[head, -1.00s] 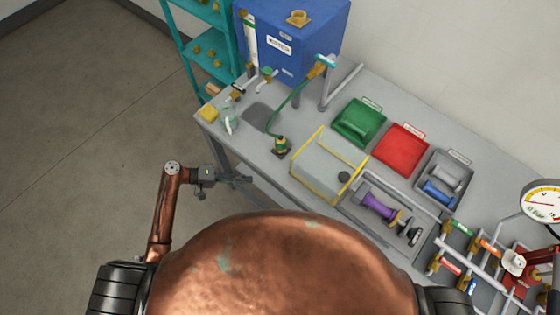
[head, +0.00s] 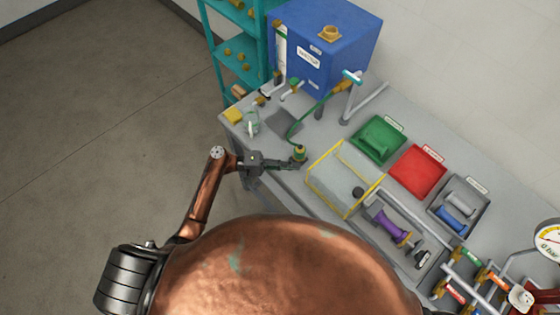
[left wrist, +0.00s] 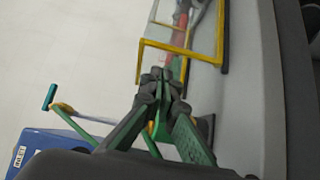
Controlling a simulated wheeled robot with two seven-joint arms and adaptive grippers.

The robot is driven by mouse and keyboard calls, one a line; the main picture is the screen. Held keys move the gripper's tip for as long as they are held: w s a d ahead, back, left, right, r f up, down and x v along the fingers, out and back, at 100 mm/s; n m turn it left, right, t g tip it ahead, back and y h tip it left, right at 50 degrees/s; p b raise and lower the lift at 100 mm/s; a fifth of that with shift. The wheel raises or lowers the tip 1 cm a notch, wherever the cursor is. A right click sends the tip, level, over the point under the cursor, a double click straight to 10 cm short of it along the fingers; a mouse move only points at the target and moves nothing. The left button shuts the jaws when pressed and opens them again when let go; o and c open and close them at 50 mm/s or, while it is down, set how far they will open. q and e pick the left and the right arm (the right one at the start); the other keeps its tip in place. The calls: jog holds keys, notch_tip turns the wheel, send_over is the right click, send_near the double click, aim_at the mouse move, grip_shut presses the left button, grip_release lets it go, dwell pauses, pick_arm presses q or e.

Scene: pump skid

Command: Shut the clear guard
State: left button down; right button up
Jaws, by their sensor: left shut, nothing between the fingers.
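The clear guard (head: 343,180) is a see-through panel or box with yellow edges on the grey bench, left of the tray with the purple-handled part (head: 390,222). A dark round knob (head: 358,192) shows at its right side. In the left wrist view the guard's yellow frame (left wrist: 168,47) lies just beyond my fingertips. My left gripper (head: 300,164) is shut and empty, at the bench's front edge just left of the guard. It also shows in the left wrist view (left wrist: 161,76). I cannot tell whether it touches the guard. My right gripper is out of view.
A brass fitting with a green hose (head: 300,151) stands right beside my left gripper. A green bin (head: 378,139), a red bin (head: 417,170) and a grey bin (head: 458,203) sit behind the guard. A blue tank (head: 325,45) stands at the back; pipework is at the right.

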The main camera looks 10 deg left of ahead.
pick_arm(q)
jog(key=shift+s+d+r+p, duration=0.1)
jog(key=shift+s+d+p, duration=0.2)
jog(key=shift+s+d, duration=0.55)
jog(key=shift+d, duration=0.15)
jog(key=shift+s+d, duration=0.2)
jog(key=s+d+p, duration=0.1)
jog(key=s+d, duration=0.3)
jog(key=d, duration=0.2)
jog(key=s+d+p, duration=0.1)
jog(key=s+d, duration=0.4)
jog(key=d, duration=0.1)
jog(key=s+d+p, duration=0.1)
jog(key=s+d, duration=0.3)
jog(key=d, duration=0.3)
jog(key=shift+s, duration=0.35)
jog(key=shift+a, duration=0.1)
